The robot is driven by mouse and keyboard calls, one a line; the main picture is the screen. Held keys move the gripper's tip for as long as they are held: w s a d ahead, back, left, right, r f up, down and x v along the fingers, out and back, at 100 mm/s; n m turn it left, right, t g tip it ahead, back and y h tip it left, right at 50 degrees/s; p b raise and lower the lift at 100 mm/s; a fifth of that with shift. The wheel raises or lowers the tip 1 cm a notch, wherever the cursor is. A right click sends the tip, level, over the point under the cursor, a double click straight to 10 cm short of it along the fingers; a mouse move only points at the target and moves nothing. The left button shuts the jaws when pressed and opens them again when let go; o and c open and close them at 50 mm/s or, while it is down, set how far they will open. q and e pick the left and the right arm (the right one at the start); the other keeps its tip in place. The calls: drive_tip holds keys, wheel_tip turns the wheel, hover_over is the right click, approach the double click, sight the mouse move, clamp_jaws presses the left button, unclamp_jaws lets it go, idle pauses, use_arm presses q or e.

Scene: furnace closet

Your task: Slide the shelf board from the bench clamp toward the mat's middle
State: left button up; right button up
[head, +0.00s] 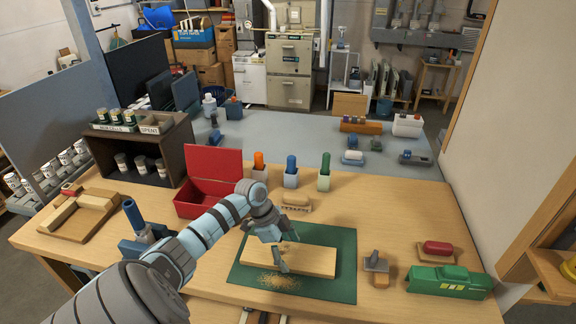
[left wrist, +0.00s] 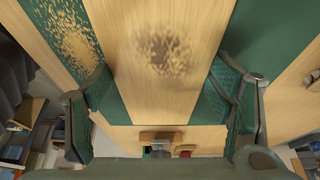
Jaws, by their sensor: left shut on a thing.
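The shelf board (head: 312,262), a pale wooden plank, lies on the green mat (head: 335,287). It also fills the middle of the left wrist view (left wrist: 160,90), where a brown speckled patch shows on its face. My left gripper (head: 283,254) is shut on the board near its left part in the head view, with one finger on each long side. The wrist view shows both fingers of the left gripper (left wrist: 165,95) flanking the board. The blue bench clamp (head: 143,236) stands left of the mat, partly hidden by my arm. My right gripper is not in view.
Sawdust (head: 278,281) lies on the mat in front of the board. A sanding block (head: 376,263) and a green case (head: 448,281) stand to the right. A brush (head: 296,201), several bottles in holders and an open red box (head: 202,196) stand behind.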

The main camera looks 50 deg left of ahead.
use_arm(q)
drive_tip(key=o, duration=1.4)
drive_tip(key=shift+o, duration=0.2)
drive_tip(key=v, duration=1.2)
drive_tip(key=shift+w, duration=0.1)
